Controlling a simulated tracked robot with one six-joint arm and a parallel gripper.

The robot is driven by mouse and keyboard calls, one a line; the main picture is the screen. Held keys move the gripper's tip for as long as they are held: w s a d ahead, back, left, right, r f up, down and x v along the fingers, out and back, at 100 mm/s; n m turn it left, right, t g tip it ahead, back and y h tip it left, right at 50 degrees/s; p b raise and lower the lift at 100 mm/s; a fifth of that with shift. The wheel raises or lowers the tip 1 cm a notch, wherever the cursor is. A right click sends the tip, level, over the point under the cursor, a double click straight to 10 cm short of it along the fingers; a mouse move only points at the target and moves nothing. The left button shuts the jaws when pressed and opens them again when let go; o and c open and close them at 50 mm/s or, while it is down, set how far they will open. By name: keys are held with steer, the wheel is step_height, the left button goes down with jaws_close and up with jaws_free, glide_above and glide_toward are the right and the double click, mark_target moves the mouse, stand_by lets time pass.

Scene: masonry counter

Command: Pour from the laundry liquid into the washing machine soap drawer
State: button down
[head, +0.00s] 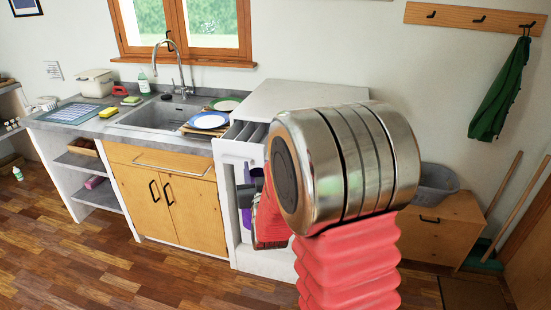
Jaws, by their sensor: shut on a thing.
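The white washing machine (300,97) stands right of the sink counter, partly hidden by my arm. Its soap drawer (240,140) is pulled out at the upper front, with grey compartments showing. The laundry liquid (247,217) appears as a purple container in front of the machine, below the drawer. My gripper (246,194) is dark and mostly hidden behind my red and metal arm. It is shut on the laundry liquid, at the container's side. The container's cap and its exact tilt cannot be made out.
A blue plate (208,120) and a green plate (226,104) lie on a rack left of the drawer, close to it. A sink (158,116) with a tap is further left. A grey basket (436,184) sits on a wooden cabinet (440,224) at right. Floor at front left is clear.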

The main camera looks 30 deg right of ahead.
steer(key=a+f+n+t+y, duration=0.1)
steer(key=a+f+n+y, duration=0.3)
steer(key=a, duration=1.3)
step_height(320, 180, down, 4)
steer(key=shift+s+r+y, duration=0.1)
steer(key=shift+s+y, duration=0.05)
steer(key=shift+y, duration=0.95)
